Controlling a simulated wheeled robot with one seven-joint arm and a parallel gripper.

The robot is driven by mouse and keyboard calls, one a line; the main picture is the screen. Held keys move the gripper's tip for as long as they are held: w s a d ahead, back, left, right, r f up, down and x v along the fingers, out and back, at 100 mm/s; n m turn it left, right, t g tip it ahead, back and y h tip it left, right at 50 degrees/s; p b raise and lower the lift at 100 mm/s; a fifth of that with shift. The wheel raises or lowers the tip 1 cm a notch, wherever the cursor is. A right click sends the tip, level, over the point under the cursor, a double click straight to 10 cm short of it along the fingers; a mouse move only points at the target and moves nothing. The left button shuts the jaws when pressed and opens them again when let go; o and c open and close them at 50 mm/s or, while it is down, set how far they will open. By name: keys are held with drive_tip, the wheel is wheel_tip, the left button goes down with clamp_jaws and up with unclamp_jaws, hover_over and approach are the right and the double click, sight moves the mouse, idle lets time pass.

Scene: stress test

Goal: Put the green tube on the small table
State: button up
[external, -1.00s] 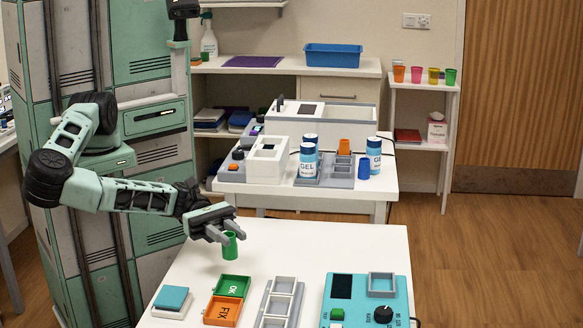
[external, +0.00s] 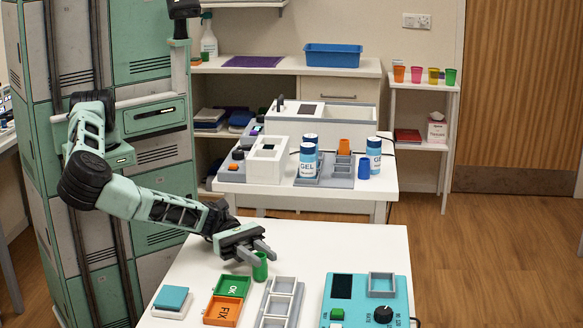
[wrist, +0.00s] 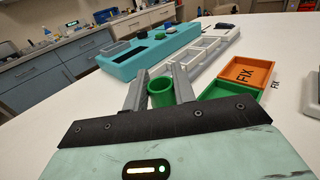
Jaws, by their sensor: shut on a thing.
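My gripper (external: 262,253) is shut on the green tube (external: 260,269), its two fingers on either side of the tube's upper part. The tube is upright with its open top showing between the fingers in the wrist view (wrist: 160,94). It is over the white front table (external: 340,238), just behind the green OK tray (external: 236,284); I cannot tell whether its bottom touches the tabletop. A small white stand (external: 432,88) with several coloured cups stands at the back right, far from my gripper.
The front table also holds an orange FIX tray (external: 223,311), a white compartment rack (external: 280,303), a teal device (external: 366,300) and a blue-topped block (external: 172,300). A middle bench with GEL bottles (external: 308,160) is behind. The front table's back right is clear.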

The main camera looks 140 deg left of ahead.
drive_tip(key=shift+f, duration=0.35)
drive_tip(key=shift+f, duration=0.1)
drive_tip(key=shift+f, duration=0.15)
drive_tip(key=o, duration=1)
drive_tip(key=shift+o, duration=0.2)
drive_tip(key=shift+r, duration=0.2)
drive_tip(key=s+b, duration=0.1)
drive_tip(key=s, duration=1)
drive_tip(key=shift+b, duration=0.35)
drive_tip(key=shift+o, duration=0.4)
drive_tip(key=shift+s, duration=0.55)
